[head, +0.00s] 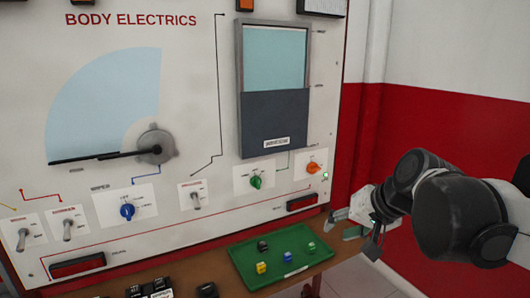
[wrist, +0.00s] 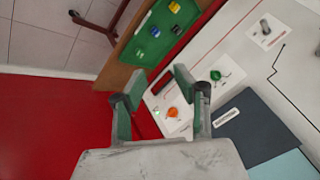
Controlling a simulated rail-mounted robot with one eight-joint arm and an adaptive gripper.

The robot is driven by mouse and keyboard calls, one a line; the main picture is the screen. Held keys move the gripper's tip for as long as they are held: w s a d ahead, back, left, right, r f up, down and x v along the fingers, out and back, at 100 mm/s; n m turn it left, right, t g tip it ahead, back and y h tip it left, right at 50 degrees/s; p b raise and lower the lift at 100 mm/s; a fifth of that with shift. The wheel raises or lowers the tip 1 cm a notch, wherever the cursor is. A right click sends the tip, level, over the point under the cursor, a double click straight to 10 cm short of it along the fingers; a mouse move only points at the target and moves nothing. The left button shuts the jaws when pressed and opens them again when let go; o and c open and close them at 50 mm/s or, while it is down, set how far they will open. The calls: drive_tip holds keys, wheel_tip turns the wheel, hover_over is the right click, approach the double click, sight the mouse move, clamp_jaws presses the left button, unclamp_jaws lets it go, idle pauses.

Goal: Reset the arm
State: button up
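My gripper (head: 357,223) is at the right of the head view, near the right edge of the board and just right of the green tray. In the wrist view, my gripper (wrist: 162,82) shows two green-padded fingers set wide apart, with nothing between them. Beyond the fingers is the orange knob (wrist: 173,112) on the white panel, which also shows in the head view (head: 313,168). The fingers do not appear to touch it. My arm reaches in from the right side of the head view.
The "Body Electrics" board (head: 190,100) fills the left and middle, with a green knob (head: 256,182), a blue knob (head: 127,211) and toggle switches. A green tray (head: 247,262) with several small coloured blocks lies on the brown shelf (head: 225,285). A red-and-white wall stands at right.

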drive_tip(key=s+d+f+n+h, duration=0.1)
drive_tip(key=s+f+h, duration=0.1)
drive_tip(key=s, duration=0.5)
drive_tip(key=s+d+f+n+h, duration=0.1)
drive_tip(key=s+d+f, duration=0.1)
drive_tip(key=s, duration=0.6)
drive_tip(key=shift+d+f+n+h+p, duration=0.15)
drive_tip(key=shift+f+n+h+p, duration=0.25)
drive_tip(key=shift+f, duration=0.45)
idle(0.4)
